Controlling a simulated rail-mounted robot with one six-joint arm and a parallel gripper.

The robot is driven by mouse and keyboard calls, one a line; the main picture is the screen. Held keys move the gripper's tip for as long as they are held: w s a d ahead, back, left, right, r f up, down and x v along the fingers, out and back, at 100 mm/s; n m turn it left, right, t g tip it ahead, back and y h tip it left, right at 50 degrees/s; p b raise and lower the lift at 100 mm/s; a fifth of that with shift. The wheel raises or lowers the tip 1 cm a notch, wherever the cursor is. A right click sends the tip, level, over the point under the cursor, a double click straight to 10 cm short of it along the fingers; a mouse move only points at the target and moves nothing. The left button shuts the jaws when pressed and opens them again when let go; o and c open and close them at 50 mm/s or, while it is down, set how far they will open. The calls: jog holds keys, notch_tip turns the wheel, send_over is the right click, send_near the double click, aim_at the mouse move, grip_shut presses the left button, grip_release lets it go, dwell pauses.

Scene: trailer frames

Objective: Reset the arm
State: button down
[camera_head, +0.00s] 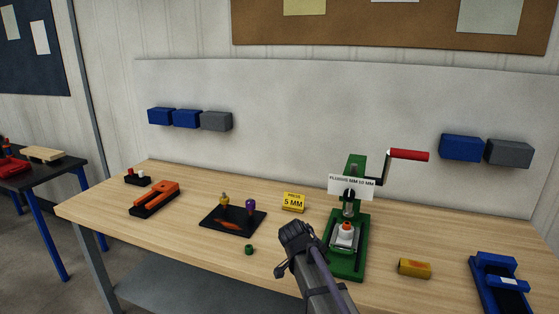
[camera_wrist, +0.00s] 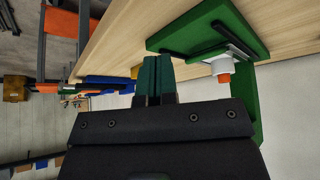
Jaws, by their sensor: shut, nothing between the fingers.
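My gripper (camera_wrist: 157,76) shows in the wrist view with its two green fingers together and nothing between them. In the head view my arm comes up from the bottom edge, and its dark end is over the table, left of the green press (camera_head: 358,245). The fingers cannot be made out there. The press has a red-handled crank (camera_head: 408,155) and a white fixture with an orange part (camera_head: 345,228) on its base. The press base also shows at the right of the wrist view (camera_wrist: 250,35), apart from the fingers.
The wooden table (camera_head: 180,245) bears a black tray (camera_head: 232,233) with small parts, a small green piece (camera_head: 248,249), a yellow "5 MM" block (camera_head: 293,202), an orange tool (camera_head: 155,198), a yellow block (camera_head: 414,268) and a blue device (camera_head: 498,283). Wall bins hang behind.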

jog(key=s+d+f+n+g+y, duration=0.1)
jog(key=s+n+y, duration=0.1)
jog(key=s+n, duration=0.4)
jog(key=s+d+f+n+g+y, duration=0.1)
jog(key=s+n, duration=0.5)
jog(key=s, duration=0.8)
jog(key=d+y, duration=0.1)
jog(key=y, duration=0.1)
jog(key=shift+d+f+g+y, duration=0.2)
jog(key=shift+d+g+y, duration=0.1)
jog(key=shift+g, duration=0.1)
